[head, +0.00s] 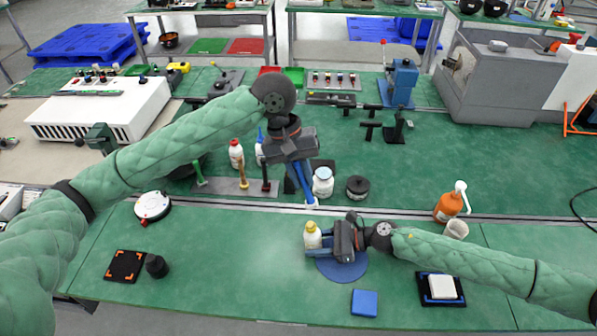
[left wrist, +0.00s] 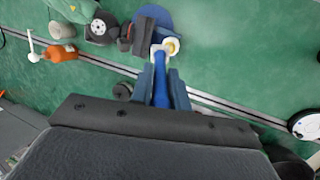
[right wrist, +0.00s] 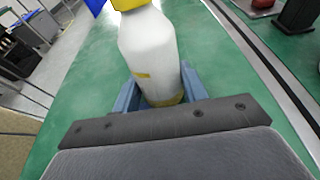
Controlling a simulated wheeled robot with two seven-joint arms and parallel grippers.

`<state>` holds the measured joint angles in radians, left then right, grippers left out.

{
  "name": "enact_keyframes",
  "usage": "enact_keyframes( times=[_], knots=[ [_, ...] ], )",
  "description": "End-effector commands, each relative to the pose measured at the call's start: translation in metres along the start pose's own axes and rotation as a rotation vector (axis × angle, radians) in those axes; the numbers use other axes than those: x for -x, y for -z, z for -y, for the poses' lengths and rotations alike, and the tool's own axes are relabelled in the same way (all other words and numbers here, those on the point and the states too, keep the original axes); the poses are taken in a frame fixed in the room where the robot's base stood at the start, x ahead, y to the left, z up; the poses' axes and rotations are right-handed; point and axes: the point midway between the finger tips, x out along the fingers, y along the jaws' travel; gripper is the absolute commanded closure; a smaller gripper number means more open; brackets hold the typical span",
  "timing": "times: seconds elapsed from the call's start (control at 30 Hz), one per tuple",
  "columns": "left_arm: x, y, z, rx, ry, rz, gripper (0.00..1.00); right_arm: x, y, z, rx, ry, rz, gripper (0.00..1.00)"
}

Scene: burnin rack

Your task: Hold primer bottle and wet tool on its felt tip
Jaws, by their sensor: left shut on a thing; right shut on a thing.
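My left gripper (head: 299,178) is shut on a blue-handled tool (head: 307,190) that points down, its white end just above the primer bottle in the head view. In the left wrist view the blue tool (left wrist: 160,82) lies between the fingers, its white end beside or over the bottle top (left wrist: 172,46). The white primer bottle (head: 313,239) with a yellow top is held upright by my right gripper (head: 316,250). In the right wrist view the bottle (right wrist: 150,58) fills the space between the fingers. I cannot tell whether tool and bottle touch; the felt tip is not clear.
A round blue mat (head: 343,270) lies below my right gripper. A white jar (head: 323,183) and a black round piece (head: 357,187) stand behind. An orange pump bottle (head: 449,207) and a beige cup (head: 456,229) are at right. A blue block (head: 364,303) lies in front.

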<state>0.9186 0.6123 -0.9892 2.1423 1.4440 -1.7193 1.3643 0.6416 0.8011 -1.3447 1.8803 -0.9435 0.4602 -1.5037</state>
Motion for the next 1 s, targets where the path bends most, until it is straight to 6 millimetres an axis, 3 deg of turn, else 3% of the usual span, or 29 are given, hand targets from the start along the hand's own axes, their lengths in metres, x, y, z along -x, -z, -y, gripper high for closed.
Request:
enact_keyframes(
  times=[0.27,0.7,1.0],
  knots=[
    [-0.012,0.002,0.004,0.0,-0.002,0.003,1.0,0.0,0.0,0.0,0.0,0.0,0.0,0.7],
    [-0.048,0.009,0.016,0.0,-0.001,0.002,1.0,0.0,0.0,0.0,0.0,0.0,0.0,0.7],
    [-0.056,0.011,0.018,0.0,-0.002,0.0,1.0,0.0,0.0,0.0,0.0,0.0,0.0,0.7]
  ],
)
